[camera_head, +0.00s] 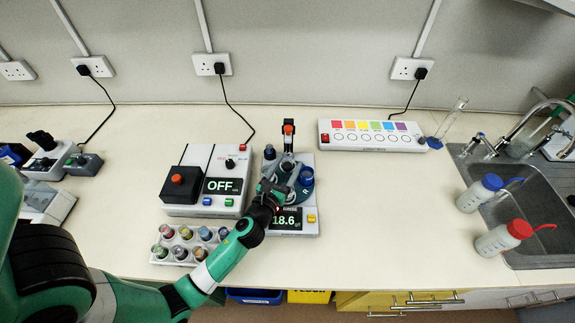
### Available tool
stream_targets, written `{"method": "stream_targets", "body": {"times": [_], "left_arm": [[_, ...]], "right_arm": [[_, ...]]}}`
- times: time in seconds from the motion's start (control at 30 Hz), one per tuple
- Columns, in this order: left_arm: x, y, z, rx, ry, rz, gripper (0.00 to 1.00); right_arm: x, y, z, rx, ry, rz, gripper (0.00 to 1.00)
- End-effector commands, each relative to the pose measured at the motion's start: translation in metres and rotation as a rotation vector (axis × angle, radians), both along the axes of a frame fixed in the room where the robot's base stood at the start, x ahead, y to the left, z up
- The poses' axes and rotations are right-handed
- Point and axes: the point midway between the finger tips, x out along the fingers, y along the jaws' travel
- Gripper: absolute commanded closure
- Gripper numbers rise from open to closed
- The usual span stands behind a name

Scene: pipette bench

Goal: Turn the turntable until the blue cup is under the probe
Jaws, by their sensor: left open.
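The probe stand (289,128), dark with an orange-red top, rises at the back of a white instrument whose display (287,221) reads about 18.6. The round, dark blue-grey turntable (292,205) sits on this instrument, partly hidden by my left gripper. A blue cup (306,176) stands at the turntable's right side, to the right of the probe column and not clearly under it. My left gripper (272,187) is open over the turntable's left side; whether it touches the turntable cannot be told. My right gripper is out of view.
Left of the instrument is a white box with an OFF display (223,186) and a black block with a red button (181,183). A rack of several vials (172,255) stands in front. Two bottles (504,237) and a sink (545,205) are at right. The centre-right bench is clear.

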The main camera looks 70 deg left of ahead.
Motion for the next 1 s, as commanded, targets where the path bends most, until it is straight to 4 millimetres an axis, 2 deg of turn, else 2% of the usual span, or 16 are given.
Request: {"method": "stream_targets", "body": {"times": [0.27,0.6,0.63,1.0], "left_arm": [[0.0016,0.0016,-0.0001,0.0,0.0,0.0,0.36],[0.0013,0.0014,-0.0001,0.0,0.0,0.0,0.97],[0.0014,0.0013,-0.0001,0.0,0.0,0.0,1.0],[0.0013,0.0012,-0.0001,0.0,0.0,0.0,1.0]], "right_arm": [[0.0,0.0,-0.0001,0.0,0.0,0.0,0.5],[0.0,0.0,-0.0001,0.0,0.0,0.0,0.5],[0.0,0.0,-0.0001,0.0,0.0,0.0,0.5],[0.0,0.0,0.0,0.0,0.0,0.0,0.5]]}}
